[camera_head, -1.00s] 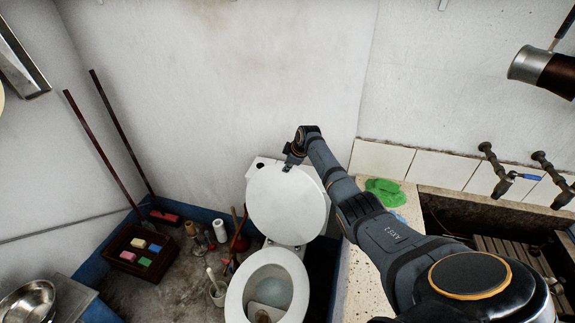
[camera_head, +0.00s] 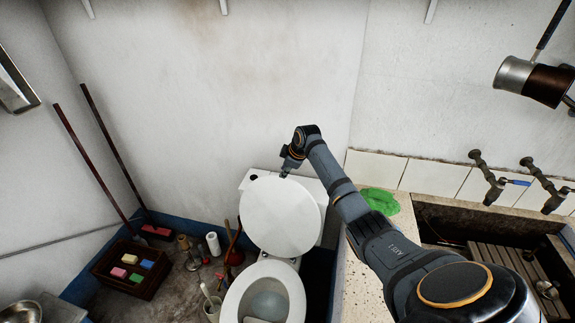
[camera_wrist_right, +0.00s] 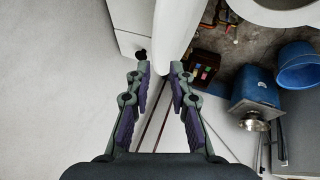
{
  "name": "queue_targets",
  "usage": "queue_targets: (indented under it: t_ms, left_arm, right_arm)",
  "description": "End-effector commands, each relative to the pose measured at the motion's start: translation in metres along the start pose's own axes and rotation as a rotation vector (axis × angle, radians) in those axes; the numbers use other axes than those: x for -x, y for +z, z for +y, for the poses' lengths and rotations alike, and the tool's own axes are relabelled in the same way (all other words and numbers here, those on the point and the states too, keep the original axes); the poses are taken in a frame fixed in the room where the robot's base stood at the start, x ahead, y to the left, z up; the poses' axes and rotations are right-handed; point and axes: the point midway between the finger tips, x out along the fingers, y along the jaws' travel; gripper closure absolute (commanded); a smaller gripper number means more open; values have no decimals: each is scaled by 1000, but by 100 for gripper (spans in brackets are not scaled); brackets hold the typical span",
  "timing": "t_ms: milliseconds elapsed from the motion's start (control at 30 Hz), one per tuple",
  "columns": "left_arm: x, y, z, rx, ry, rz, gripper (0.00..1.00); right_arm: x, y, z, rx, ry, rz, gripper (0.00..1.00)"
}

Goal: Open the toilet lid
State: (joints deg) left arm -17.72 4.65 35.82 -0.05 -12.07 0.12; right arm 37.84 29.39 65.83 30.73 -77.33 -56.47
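The toilet (camera_head: 243,291) has its white round lid (camera_head: 281,217) raised, leaning back in front of the cistern (camera_head: 247,182). The seat lies flat below it, and the bowl opening shows. My right gripper (camera_head: 286,172) is at the upper edge of the lid. In the right wrist view its fingers (camera_wrist_right: 161,70) are partly spread, with a gap between the tips. The lid's edge (camera_wrist_right: 175,42) reaches toward that gap; I cannot tell whether the fingers touch it. My left gripper is not in view.
A stone trough (camera_head: 440,213) with taps (camera_head: 486,178) is at the right, with a green cloth (camera_head: 380,201) on its ledge. A crate with coloured blocks (camera_head: 108,284), bottles and a plunger (camera_head: 235,256) stand left of the toilet. Two long-handled tools lean on the wall.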

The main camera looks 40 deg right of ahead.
Motion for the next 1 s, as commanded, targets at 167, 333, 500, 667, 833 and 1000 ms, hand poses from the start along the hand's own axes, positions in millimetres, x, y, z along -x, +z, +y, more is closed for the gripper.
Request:
queue_targets:
  t_ms: [167, 333, 500, 667, 833, 1000]
  left_arm:
    - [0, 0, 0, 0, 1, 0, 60]
    - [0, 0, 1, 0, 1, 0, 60]
    - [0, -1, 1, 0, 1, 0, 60]
    - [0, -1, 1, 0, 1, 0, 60]
    - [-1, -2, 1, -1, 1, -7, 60]
    - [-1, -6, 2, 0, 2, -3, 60]
  right_arm:
    - [38, -1, 1, 1, 1, 0, 79]
    - [54, -1, 0, 0, -2, -1, 79]
    - [56, -2, 0, 0, -3, -1, 79]
    - [56, -2, 0, 0, -3, -1, 79]
    - [55, -2, 0, 0, -3, 0, 79]
    - [55, -2, 0, 0, -3, 0, 79]
